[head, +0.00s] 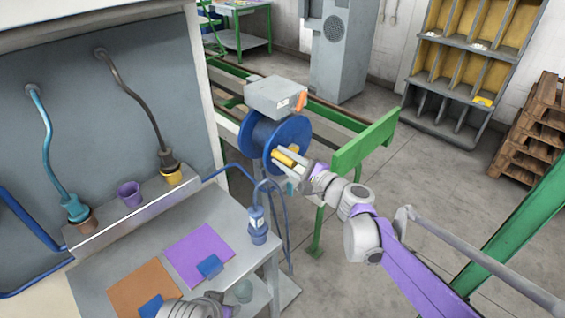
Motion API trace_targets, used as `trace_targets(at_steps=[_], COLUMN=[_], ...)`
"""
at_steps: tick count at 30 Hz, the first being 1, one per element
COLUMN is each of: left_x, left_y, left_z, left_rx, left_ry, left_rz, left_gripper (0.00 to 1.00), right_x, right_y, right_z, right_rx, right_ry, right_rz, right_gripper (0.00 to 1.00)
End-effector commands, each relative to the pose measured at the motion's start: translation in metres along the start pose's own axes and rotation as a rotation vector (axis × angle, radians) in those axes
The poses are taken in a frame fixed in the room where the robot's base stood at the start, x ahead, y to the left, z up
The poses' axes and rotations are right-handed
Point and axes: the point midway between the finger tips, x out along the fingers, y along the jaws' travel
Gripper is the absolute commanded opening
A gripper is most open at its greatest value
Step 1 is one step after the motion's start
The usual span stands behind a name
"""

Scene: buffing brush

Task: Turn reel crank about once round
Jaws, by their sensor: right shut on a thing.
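The blue cable reel (287,131) stands beyond the workbench, below a grey box with an orange part. The reel's yellow crank handle (281,158) sticks out in front of its near flange. My right gripper (289,166) is at the handle, shut on it. Its fingers cover part of the handle, and the crank arm behind is hard to make out. Part of my left arm shows at the bottom edge, over the bench. Its fingertips cannot be made out.
A green rail (366,143) runs right of the reel.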

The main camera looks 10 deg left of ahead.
Motion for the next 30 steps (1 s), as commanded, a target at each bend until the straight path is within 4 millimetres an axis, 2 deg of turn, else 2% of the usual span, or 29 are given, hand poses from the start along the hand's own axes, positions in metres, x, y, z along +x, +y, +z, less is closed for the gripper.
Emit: trace_targets(at_steps=[9, 24, 25, 29, 30], left_x=[-0.003, -0.0033, -0.0033, -0.0033, -0.0033], left_y=[0.0, 0.0, 0.0, 0.0, 0.0], left_z=[-0.0031, -0.0034, -0.0034, -0.0034, -0.0034], left_rx=[0.0, 0.0, 0.0, 0.0, 0.0], left_ry=[0.003, 0.003, 0.003, 0.003, 0.003], left_rz=[0.0, 0.0, 0.0, 0.0, 0.0], left_gripper=[0.5, 0.5, 0.5, 0.5, 0.5], right_x=[-0.0002, -0.0001, -0.0001, 0.0, 0.0], right_y=[-0.0094, -0.011, -0.011, -0.0109, -0.0108], right_z=[0.0013, 0.0012, 0.0012, 0.0013, 0.0013], right_rx=[-0.006, -0.008, -0.008, -0.008, -0.007], right_ry=[0.0, 0.0, 0.0, 0.0, 0.0], right_rz=[0.0, -0.001, -0.001, -0.001, -0.001], right_gripper=[0.0, 0.0, 0.33, 0.57, 0.59])
